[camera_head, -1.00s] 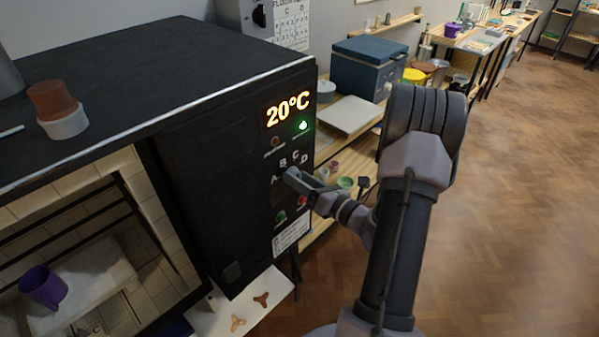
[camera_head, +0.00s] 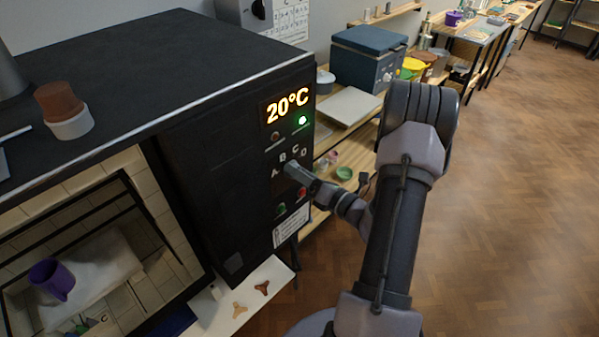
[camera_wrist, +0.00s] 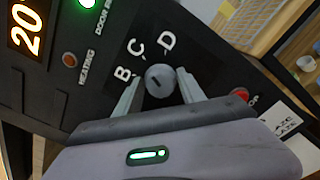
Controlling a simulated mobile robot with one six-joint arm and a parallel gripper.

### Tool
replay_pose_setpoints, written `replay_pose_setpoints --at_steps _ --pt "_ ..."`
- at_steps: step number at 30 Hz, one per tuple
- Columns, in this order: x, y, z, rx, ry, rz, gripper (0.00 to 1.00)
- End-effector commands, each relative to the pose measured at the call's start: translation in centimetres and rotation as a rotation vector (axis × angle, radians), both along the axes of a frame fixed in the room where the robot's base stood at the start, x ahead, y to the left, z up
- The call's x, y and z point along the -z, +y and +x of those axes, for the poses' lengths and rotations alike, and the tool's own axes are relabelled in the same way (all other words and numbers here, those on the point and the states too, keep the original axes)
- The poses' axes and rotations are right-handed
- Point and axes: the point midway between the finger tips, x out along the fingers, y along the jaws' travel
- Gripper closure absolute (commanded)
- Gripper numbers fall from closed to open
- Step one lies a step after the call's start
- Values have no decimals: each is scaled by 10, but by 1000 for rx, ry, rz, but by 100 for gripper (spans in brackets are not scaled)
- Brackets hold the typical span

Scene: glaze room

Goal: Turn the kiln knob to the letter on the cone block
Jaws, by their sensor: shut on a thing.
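The kiln knob (camera_wrist: 160,78) is a small grey round knob on the black control panel (camera_head: 266,160). In the wrist view it sits between my two fingers, with letters B, C and D around it; a dark slanting mark shows on its face. I cannot tell which letter it points to. My gripper (camera_head: 292,169) is shut on the knob; its fingers (camera_wrist: 160,84) show on either side of it. In the head view, A, B, C and D show on the panel above the gripper. A small block with what looks like a C (camera_head: 103,319) is partly visible low in the kiln.
The open kiln chamber holds a purple mug (camera_head: 52,279) on a white shelf. The display (camera_head: 287,106) reads 20°C beside a lit green lamp. A red button (camera_wrist: 240,94) lies close to the right finger. A white ledge (camera_head: 228,312) with stilts is below. Open floor lies right.

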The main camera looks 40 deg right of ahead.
Motion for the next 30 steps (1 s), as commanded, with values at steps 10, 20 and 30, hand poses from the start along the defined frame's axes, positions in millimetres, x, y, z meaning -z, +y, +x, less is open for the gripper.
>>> replay_pose_setpoints --at_steps 10,20,30 --pt "0 0 0 0 0 0 40" --pt "-1 -5 -40 8 1 2 40" --pt "-1 -12 -145 6 1 0 40"
